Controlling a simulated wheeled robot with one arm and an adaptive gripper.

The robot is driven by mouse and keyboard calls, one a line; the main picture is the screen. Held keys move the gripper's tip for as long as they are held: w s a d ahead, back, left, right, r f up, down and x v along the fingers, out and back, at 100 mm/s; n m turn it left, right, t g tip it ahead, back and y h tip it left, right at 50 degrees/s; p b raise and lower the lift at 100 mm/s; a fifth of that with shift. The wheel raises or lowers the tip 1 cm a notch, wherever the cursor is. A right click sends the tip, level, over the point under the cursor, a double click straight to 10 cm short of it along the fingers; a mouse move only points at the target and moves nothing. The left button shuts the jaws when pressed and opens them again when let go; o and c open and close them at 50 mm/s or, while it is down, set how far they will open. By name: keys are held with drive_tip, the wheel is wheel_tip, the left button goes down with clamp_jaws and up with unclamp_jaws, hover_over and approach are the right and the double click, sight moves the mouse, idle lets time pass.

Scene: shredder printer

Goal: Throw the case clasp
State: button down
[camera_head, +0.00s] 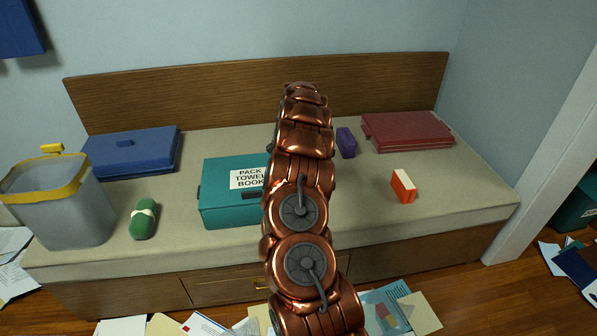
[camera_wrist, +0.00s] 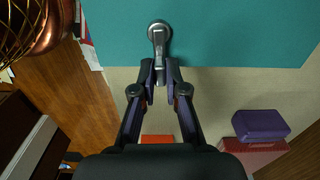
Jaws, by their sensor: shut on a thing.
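The teal case (camera_head: 228,207) lies on the bench with a white label reading "PACK TOWEL BOOK"; my arm covers its right part in the head view. In the wrist view the teal surface (camera_wrist: 235,35) fills the top, with the grey metal clasp (camera_wrist: 158,32) on it. My gripper (camera_wrist: 157,76) is shut on the clasp's near end, its two fingertips close together on either side. The exact contact is partly hidden by the fingers. In the head view the gripper and clasp are hidden behind my arm.
A grey bin (camera_head: 65,212) with a yellow rim stands at left. Papers litter the floor.

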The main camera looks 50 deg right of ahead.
drive_tip(key=shift+s+m, duration=0.1)
drive_tip(key=shift+m, duration=0.2)
idle(0.4)
drive_tip(key=c, duration=1.2)
unclamp_jaws()
drive_tip(key=shift+r, duration=0.1)
wheel_tip(320, 180, up, 12)
